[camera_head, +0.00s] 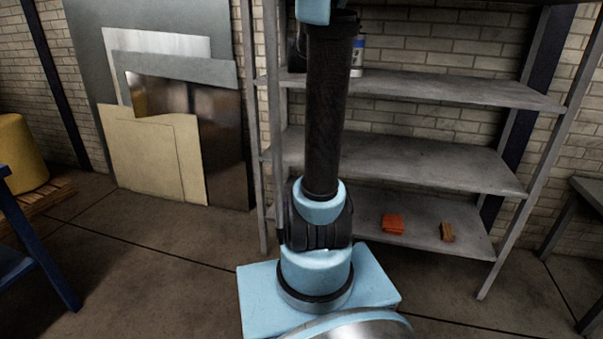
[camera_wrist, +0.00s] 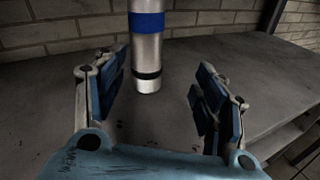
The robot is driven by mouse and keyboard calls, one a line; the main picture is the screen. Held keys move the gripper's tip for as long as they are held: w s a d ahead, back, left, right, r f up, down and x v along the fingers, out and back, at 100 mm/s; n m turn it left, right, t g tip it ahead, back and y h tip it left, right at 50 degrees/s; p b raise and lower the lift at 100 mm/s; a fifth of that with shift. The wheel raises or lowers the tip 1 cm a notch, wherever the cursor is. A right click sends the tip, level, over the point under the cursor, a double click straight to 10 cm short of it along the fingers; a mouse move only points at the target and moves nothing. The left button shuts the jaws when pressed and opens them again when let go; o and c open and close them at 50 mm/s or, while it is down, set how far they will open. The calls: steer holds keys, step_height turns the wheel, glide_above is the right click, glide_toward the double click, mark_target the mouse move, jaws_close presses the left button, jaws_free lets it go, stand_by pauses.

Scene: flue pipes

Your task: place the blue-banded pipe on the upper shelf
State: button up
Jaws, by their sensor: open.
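The blue-banded pipe (camera_wrist: 147,55) is a silver cylinder with a wide blue band and a dark ring near its foot. It stands upright on the shelf board (camera_wrist: 60,125) in the wrist view; its top is cut off. In the head view a part of it (camera_head: 357,57) shows just right of my arm, on the upper full board of the rack (camera_head: 450,88). My gripper (camera_wrist: 161,64) is open and empty. Its fingers are spread either side of the view, with the pipe ahead between them, nearer the left finger. No contact shows. My arm hides the gripper in the head view.
Lower boards (camera_head: 410,160) of the rack show, with an orange block (camera_head: 393,224) and a brown block (camera_head: 447,232) on the bottom one. The board right of the pipe is clear. A brick wall stands behind. Metal sheets (camera_head: 155,160) lean at left.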

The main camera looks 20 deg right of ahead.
steer(key=s+a+f+m+g+y, duration=0.2)
steer(key=s+a+f+m+y, duration=0.2)
steer(key=s+a+f+m, duration=0.3)
steer(key=s+a+f+m+g+y, duration=0.3)
steer(key=s+a+f+m+y, duration=0.2)
steer(key=s+f, duration=1.1)
steer(key=s+a+f+m+g+y, duration=0.2)
steer(key=s+a+f+m+y, duration=0.3)
steer(key=s+a+f+m, duration=0.5)
steer(key=s+a+f, duration=0.1)
steer(key=s+a, duration=0.3)
steer(key=a, duration=0.1)
steer(key=shift+s+a+f+g, duration=0.15)
steer(key=shift+a+f+g, duration=0.1)
steer(key=shift+a+g, duration=0.05)
